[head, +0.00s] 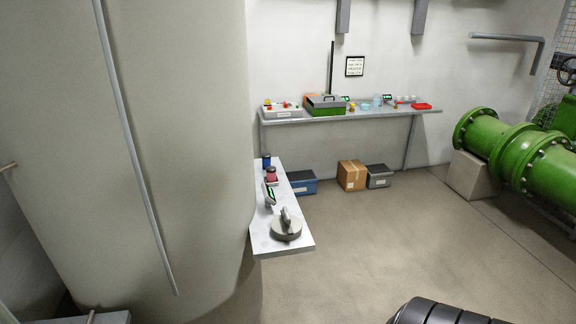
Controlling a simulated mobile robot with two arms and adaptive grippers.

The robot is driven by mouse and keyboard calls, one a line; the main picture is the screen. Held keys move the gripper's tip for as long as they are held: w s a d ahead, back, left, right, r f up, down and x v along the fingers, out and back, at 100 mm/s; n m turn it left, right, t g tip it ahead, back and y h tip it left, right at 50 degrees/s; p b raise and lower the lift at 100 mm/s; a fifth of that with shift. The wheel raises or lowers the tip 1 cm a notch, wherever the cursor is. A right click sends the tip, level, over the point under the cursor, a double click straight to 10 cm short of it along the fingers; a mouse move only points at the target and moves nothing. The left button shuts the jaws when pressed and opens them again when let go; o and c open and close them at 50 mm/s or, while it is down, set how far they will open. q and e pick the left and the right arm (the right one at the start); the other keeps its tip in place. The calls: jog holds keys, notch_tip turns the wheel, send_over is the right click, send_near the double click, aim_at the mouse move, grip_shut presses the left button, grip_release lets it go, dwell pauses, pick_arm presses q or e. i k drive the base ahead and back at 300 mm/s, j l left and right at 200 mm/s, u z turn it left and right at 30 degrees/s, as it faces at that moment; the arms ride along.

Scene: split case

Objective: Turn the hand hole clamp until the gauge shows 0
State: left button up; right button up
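A round grey lid (286,231) with an upright grey handle or clamp (286,214) lies at the near end of a narrow light shelf (298,244), in the middle of the head view. I cannot tell for sure that this is the hand hole clamp. Behind it stands a small grey device with a green lit display (270,194), perhaps the gauge; its reading is too small to make out. Neither of my grippers is in view.
The shelf runs beside a large pale cylinder (170,130); a red jar (271,174) and a blue jar (266,161) stand at its far end. A wall bench (350,114) is behind, with boxes beneath, including a cardboard box (352,175). Green pipework (490,135) is right. The middle floor is clear.

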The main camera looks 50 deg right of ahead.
aim_at(287, 218)
jog(key=z, duration=1.55)
jog(key=i+l+u, duration=0.3)
jog(key=l, duration=0.35)
jog(key=i+l+u, duration=0.35)
jog(key=l, duration=0.35)
jog(key=i+l+u, duration=0.15)
jog(key=l, duration=0.25)
